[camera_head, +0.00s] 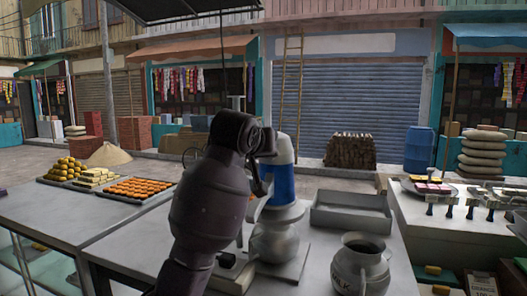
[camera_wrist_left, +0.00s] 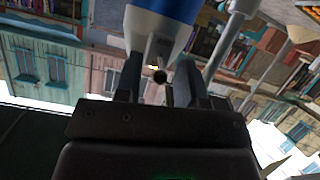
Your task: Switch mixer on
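The mixer (camera_head: 282,180) has a blue and white motor housing and stands over a round metal pot (camera_head: 275,242) on the counter. My left arm rises in front of it in the head view and hides its left side. My left gripper (camera_head: 262,187) is beside the housing, mostly hidden by my own wrist. In the left wrist view, the gripper (camera_wrist_left: 160,76) is open, its two fingers apart. The mixer housing (camera_wrist_left: 163,22) lies just beyond the fingertips, and a small dark round knob (camera_wrist_left: 160,77) shows between the fingers. I cannot tell whether the fingers touch it. My right gripper is not in view.
A metal milk can (camera_head: 361,265) stands at the front right, with an empty grey tray (camera_head: 352,212) behind it. Trays of sweets (camera_head: 138,188) lie on the left counter. A second counter (camera_head: 445,228) with sacks behind stands at the right.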

